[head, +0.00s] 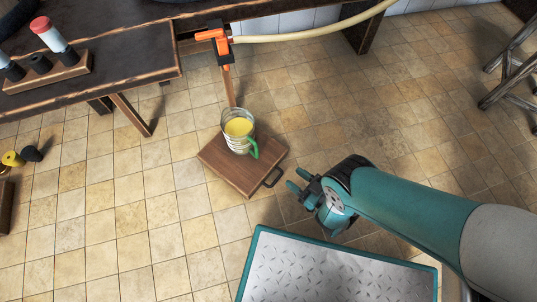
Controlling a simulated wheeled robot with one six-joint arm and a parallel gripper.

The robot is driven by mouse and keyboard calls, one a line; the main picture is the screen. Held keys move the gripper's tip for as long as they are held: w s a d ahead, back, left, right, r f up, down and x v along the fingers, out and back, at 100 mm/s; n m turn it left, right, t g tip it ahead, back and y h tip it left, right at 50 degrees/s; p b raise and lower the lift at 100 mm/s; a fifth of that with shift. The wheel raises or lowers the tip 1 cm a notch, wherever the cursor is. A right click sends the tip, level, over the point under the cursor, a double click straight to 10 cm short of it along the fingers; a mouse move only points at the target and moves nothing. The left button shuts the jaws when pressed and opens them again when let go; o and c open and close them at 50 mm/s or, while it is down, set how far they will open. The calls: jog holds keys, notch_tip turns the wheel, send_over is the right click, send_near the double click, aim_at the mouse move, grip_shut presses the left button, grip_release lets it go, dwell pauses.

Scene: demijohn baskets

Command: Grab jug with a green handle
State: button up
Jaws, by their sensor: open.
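A metal jug (237,135) with a green handle (253,148) stands upright on a low brown wooden box (222,169) on the tiled floor. It holds something yellow up near its rim, and its handle faces right and toward me. My gripper (300,186) is to the right of the jug and nearer to me, apart from it. Its teal fingers are open and empty, pointing left.
An orange tap (214,37) with a pale hose (315,33) hangs behind the jug. A dark workbench (120,60) stands at the upper left. A stool (508,70) stands far right.

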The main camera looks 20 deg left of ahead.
aim_at(258, 151)
jog(key=b+x, duration=0.8)
jog(key=x, duration=0.1)
jog(key=b+x, duration=0.4)
jog(key=x, duration=0.1)
jog(key=shift+f, duration=0.4)
jog(key=b+x, duration=0.1)
jog(key=b, duration=0.2)
jog(key=shift+w+a+b, duration=0.15)
jog(key=shift+a+b, duration=0.15)
jog(key=shift+b, duration=0.05)
jog(key=shift+w+a+r+b, duration=0.2)
jog(key=shift+a+r+b, duration=0.15)
jog(key=shift+b, duration=0.55)
jog(key=shift+a, duration=0.1)
grip_shut()
jog(key=shift+r, duration=0.25)
jog(key=shift+r, duration=0.2)
jog(key=shift+a+r+p, duration=0.1)
jog(key=shift+a+p, duration=0.05)
jog(key=shift+p, duration=0.25)
